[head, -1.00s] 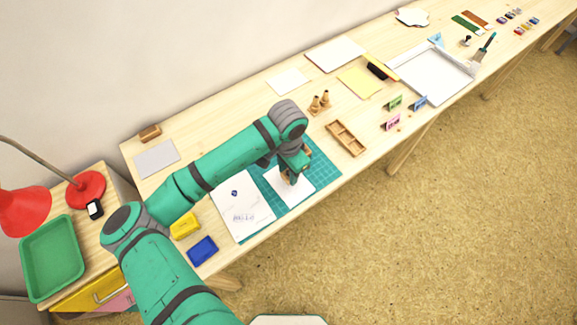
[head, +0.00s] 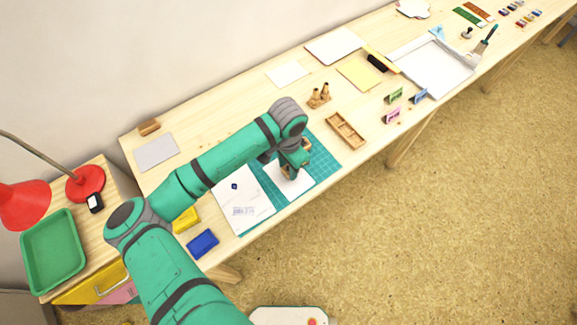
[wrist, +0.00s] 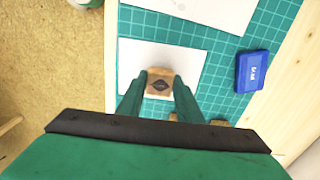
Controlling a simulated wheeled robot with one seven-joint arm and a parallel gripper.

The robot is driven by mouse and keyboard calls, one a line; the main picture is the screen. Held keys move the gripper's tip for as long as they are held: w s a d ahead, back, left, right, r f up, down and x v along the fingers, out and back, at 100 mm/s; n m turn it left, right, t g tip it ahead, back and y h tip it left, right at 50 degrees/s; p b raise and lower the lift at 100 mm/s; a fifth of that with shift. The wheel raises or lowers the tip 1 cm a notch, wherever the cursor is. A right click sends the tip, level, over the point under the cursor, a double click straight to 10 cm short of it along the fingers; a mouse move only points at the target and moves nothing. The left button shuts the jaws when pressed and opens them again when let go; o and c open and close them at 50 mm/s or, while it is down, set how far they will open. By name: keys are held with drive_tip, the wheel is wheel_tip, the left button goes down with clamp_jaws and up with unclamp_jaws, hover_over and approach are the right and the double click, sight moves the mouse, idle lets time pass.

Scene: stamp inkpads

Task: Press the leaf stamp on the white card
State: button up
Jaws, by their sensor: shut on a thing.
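My gripper (wrist: 160,88) is shut on a wooden stamp block (wrist: 159,84) with a dark leaf mark on its top. The block is over the white card (wrist: 190,62), near the card's edge. I cannot tell whether its underside touches the card. In the head view my gripper (head: 291,174) is over the white card (head: 299,185), which lies on the green cutting mat (head: 322,163). My arm hides part of the mat, and the stamp is mostly hidden there.
A blue inkpad (wrist: 252,71) lies beside the card in the wrist view. A white sheet with marks (head: 243,203) lies left of the card. Blue (head: 202,243) and yellow (head: 186,219) pads lie near the front edge. A wooden compartment tray (head: 345,131) stands right of the mat.

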drive_tip(key=shift+s+a, duration=0.1)
drive_tip(key=shift+a, duration=0.05)
drive_tip(key=shift+f, duration=0.2)
drive_tip(key=shift+f, duration=0.3)
idle(0.9)
drive_tip(key=shift+r, duration=0.7)
idle(0.4)
drive_tip(key=shift+r, duration=2.65)
